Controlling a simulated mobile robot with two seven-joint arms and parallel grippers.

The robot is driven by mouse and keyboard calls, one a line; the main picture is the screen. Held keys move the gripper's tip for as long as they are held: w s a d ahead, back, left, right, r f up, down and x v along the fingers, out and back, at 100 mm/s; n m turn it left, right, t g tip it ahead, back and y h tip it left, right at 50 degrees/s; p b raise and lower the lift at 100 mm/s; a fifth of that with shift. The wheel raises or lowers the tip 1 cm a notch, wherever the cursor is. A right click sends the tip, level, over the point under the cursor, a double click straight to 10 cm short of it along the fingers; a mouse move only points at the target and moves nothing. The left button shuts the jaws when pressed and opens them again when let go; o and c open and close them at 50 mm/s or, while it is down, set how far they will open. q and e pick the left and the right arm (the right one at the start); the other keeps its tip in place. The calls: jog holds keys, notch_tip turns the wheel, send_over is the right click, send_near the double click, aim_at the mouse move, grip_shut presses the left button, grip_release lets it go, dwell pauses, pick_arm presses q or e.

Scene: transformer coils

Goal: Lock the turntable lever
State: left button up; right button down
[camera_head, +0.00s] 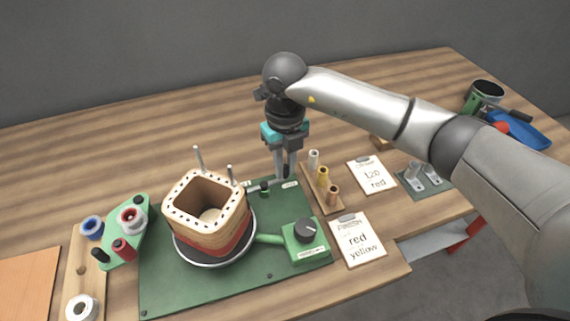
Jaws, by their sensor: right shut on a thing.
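The turntable (180,255) is a round metal-rimmed disc on a green base plate (165,285). A square wooden coil former (207,213) with a red band low down stands on it, and two metal pins rise from its top. The turntable lever (255,186) is a short grey bar at the back right of the plate. My right gripper (284,172) points down at the lever's right end and is shut on it; the fingers hide the held part. My left gripper is out of view.
A green box with a black knob (306,231) joins the turntable by a green arm. Two cards (357,240) lie further right. Wire spools (91,227) stand at the left. The table behind is clear.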

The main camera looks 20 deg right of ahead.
jog(key=shift+w+a+n+b, duration=0.1)
jog(key=shift+w+n+b, duration=0.2)
jog(key=shift+n+b, duration=0.25)
jog(key=shift+w+a+n+b, duration=0.15)
jog(key=shift+w+n+b, duration=0.25)
jog(key=shift+n, duration=0.55)
jog(key=shift+w+a+n+b, duration=0.15)
jog(key=shift+w+n+b, duration=0.15)
jog(key=shift+n, duration=0.7)
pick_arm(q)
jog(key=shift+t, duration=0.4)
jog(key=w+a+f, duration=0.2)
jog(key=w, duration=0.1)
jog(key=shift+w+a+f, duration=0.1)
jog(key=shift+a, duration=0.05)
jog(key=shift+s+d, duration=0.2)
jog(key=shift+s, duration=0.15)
pick_arm(e)
jog(key=c, duration=0.8)
grip_release()
